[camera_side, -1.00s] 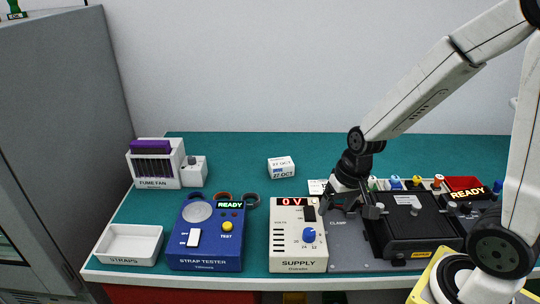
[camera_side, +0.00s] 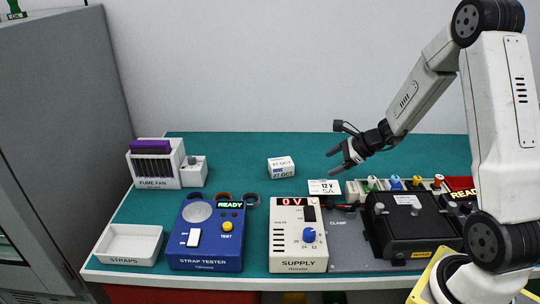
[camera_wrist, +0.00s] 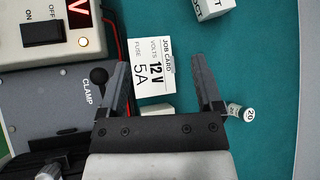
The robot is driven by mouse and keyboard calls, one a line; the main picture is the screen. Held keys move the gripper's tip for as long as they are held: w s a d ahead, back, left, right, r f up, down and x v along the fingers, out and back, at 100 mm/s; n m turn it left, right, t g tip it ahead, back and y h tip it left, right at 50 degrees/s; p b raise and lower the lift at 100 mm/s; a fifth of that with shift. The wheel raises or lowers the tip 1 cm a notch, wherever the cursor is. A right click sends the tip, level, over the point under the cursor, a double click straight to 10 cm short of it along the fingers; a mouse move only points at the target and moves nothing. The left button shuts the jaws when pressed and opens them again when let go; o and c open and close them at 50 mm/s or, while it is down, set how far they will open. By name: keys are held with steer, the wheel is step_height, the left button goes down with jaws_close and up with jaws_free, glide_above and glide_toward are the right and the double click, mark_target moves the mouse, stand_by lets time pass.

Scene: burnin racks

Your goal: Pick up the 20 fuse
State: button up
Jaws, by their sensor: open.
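The 20 fuse (camera_wrist: 242,112) is a small pale cylinder with "20" on its white end. It lies on the green mat in the wrist view, just outside the right-hand finger. I cannot make it out in the side view, where my gripper may hide it. My gripper (camera_side: 335,160) is open above the mat, behind the job card. In the wrist view the jaws of my gripper (camera_wrist: 162,66) are apart with nothing held. The white job card (camera_wrist: 155,68) reads 12 V and 5A; it also shows in the side view (camera_side: 325,187).
The supply (camera_side: 298,235) reads 0 V. A black clamp unit (camera_side: 410,225) stands right of it, with several coloured-topped pieces (camera_side: 395,183) behind. A white date box (camera_side: 281,167) stands left of my gripper. The back of the mat (camera_side: 230,150) is clear.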

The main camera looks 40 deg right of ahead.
steer(key=d+m+t+h, duration=0.55)
steer(key=d+m, duration=0.65)
steer(key=d, duration=0.7)
steer(key=shift+g+h, duration=0.25)
steer(key=shift+h, duration=0.2)
steer(key=shift+w+f, duration=0.15)
steer(key=shift+f, duration=1.95)
steer(key=shift+w+f, duration=0.1)
steer(key=shift+f, duration=1.95)
steer(key=shift+w+d+f, duration=0.1)
steer(key=shift+w+f, duration=0.05)
steer(key=shift+w, duration=0.15)
steer(key=shift+w, duration=0.1)
steer(key=shift+x, duration=2.85)
jaws_close()
